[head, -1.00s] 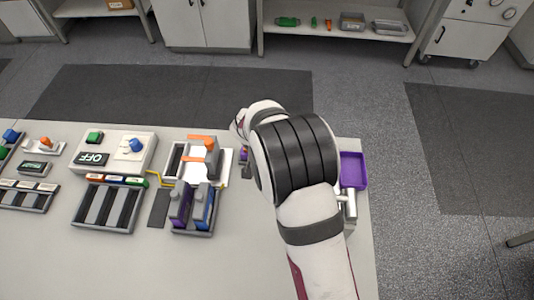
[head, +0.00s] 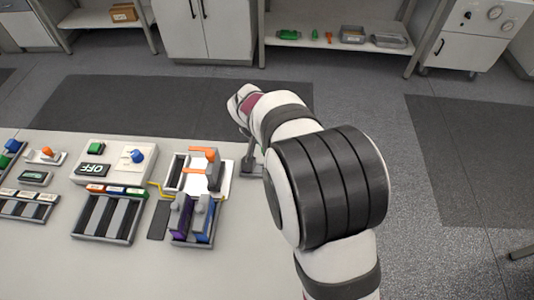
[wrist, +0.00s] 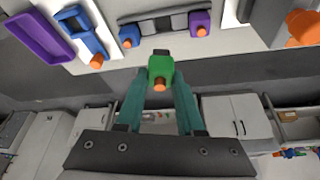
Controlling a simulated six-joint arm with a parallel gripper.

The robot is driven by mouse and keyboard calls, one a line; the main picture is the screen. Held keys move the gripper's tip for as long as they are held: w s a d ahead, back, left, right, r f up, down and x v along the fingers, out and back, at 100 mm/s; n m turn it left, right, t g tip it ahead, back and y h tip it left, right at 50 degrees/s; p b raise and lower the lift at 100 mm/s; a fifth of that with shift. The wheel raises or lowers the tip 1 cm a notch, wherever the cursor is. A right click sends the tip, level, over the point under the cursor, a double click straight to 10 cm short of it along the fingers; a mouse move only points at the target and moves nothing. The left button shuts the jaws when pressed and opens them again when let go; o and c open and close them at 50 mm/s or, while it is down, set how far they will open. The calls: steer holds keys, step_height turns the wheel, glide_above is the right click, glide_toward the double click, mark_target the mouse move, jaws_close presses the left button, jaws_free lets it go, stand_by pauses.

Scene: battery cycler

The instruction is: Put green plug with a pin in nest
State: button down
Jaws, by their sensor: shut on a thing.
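My gripper (wrist: 160,80) is shut on the green plug (wrist: 160,68) in the wrist view, held between teal fingertips. An orange pin (wrist: 160,85) shows on the plug's near end. Beyond it, a grey rack (wrist: 165,22) holds a blue plug (wrist: 129,38) at its left and a purple plug (wrist: 200,23) at its right, each with an orange tip. The middle of the rack shows no plug. The held plug appears apart from the rack. I cannot tell for sure which part is the nest. In the head view my arm hides the plug and this rack.
In the wrist view, a purple tray (wrist: 38,37) and a blue part (wrist: 80,30) are at upper left, and an orange part (wrist: 303,28) at upper right. In the head view, a holder with purple and blue modules (head: 191,219) and an OFF panel (head: 108,162) stand left of my arm.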

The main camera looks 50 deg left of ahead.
steer(key=w+d+n+g+y, duration=0.1)
steer(key=w+d+n+g, duration=0.25)
steer(key=d+n, duration=0.45)
steer(key=w+d+n+g, duration=0.3)
steer(key=w+d+n, duration=0.15)
steer(key=n, duration=0.85)
steer(key=shift+g, duration=0.25)
steer(key=shift+s+d+f, duration=0.1)
steer(key=shift+s+f, duration=0.1)
steer(key=shift+f, duration=1.5)
steer(key=shift+s+d+f, duration=0.1)
steer(key=shift+s+f, duration=0.05)
steer(key=shift+f, duration=1.55)
steer(key=shift+f, duration=0.15)
steer(key=shift+c, duration=2.3)
jaws_free()
